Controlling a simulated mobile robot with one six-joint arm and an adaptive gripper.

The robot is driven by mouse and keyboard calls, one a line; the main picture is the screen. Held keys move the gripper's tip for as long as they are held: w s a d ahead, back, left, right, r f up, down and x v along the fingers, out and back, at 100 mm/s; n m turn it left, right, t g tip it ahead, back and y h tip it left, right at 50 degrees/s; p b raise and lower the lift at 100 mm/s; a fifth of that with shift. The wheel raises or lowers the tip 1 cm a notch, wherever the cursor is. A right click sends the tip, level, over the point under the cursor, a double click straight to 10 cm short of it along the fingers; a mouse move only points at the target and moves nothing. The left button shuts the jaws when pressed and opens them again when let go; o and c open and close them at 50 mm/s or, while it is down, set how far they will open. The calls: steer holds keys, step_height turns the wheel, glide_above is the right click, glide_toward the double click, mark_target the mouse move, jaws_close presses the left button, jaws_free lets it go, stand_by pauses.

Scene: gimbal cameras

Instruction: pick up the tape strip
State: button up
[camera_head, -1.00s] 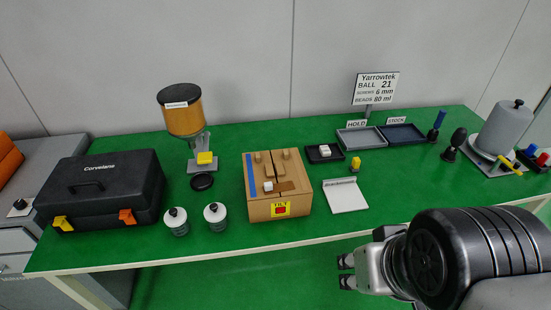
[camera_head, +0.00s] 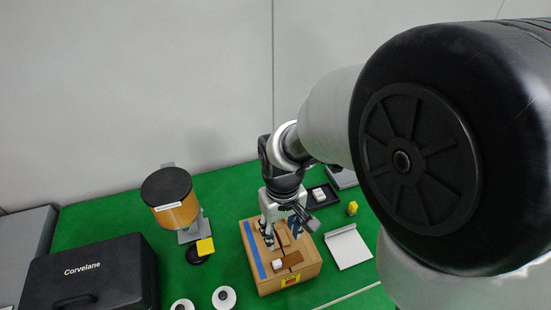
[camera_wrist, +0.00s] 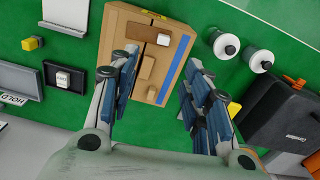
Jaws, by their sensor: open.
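The tape strip looks to be the blue strip (camera_head: 253,250) lying along the left side of the top of a wooden box (camera_head: 285,282). In the wrist view, the blue strip (camera_wrist: 173,73) runs along the right edge of the box (camera_wrist: 118,20), between my fingers in the picture. My gripper (camera_head: 284,232) is open above the box, with its fingers spread and nothing between them. In the wrist view, my gripper (camera_wrist: 160,68) points down at the box top. Whether the fingertips touch the box cannot be told.
Wooden pieces and a small white block (camera_head: 277,264) are on the box top. A white pad (camera_head: 347,248) and a yellow piece (camera_head: 352,208) are at its right. A dispenser (camera_head: 172,198), white-topped bottles (camera_head: 224,298) and a black case (camera_head: 95,270) are at its left.

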steer(key=b, duration=0.3)
glide_above(277, 262)
steer(key=f, duration=1.1)
steer(key=shift+d+f, duration=0.1)
steer(key=shift+d, duration=0.3)
steer(key=shift+a+f+b, duration=0.2)
steer(key=shift+f+b, duration=0.3)
steer(key=shift+f, duration=0.9)
steer(key=shift+a+f+b, duration=0.2)
steer(key=shift+f+b, duration=0.3)
steer(key=shift+f, duration=0.85)
steer(key=shift+r, duration=0.1)
steer(key=shift+c, duration=0.5)
steer(key=c, duration=0.7)
